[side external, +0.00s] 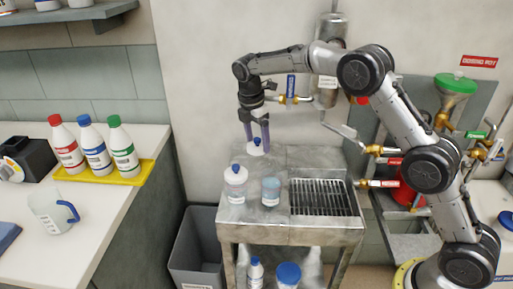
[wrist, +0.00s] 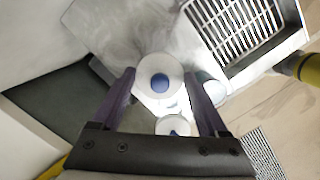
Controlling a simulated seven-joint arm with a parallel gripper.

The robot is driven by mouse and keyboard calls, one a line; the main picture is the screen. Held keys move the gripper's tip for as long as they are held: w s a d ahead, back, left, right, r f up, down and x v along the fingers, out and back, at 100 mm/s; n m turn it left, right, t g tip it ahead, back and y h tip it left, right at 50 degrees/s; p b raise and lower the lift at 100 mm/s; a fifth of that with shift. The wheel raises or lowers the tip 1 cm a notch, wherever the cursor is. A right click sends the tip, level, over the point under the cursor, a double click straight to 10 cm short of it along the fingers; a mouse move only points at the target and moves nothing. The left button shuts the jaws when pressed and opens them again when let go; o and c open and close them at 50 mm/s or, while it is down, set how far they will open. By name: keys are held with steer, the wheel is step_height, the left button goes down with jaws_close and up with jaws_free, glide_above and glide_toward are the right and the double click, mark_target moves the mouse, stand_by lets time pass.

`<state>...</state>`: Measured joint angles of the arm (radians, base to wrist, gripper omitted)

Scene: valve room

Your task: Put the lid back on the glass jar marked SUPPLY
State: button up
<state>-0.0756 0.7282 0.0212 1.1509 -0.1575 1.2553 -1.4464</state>
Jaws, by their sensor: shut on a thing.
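My gripper (side external: 256,145) is shut on a white round lid with a blue knob (side external: 256,150), holding it in the air above the steel stand. In the wrist view the lid (wrist: 147,66) sits between the fingertips (wrist: 160,78). A glass jar with blue contents (side external: 271,193) stands on the stand, below and slightly right of the lid; no lid shows on it. Its marking is too small to read. In the wrist view the jar (wrist: 214,92) is partly hidden behind the right finger.
A drain grate (side external: 319,197) is to the right. Pipes and valves (side external: 375,149) stand behind, right. A grey bin (side external: 196,250) is left of the stand.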

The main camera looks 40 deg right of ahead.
steer(key=s+a+r, duration=0.4)
steer(key=s+r, duration=0.2)
steer(key=s, duration=0.4)
step_height(320, 180, down, 7)
steer(key=shift+r, duration=0.15)
steer(key=shift+s+f, duration=0.1)
steer(key=shift+f, duration=0.1)
stand_by(2.2)
steer(key=o, duration=1.2)
step_height(320, 180, up, 7)
stand_by(0.5)
jaws_close()
stand_by(0.4)
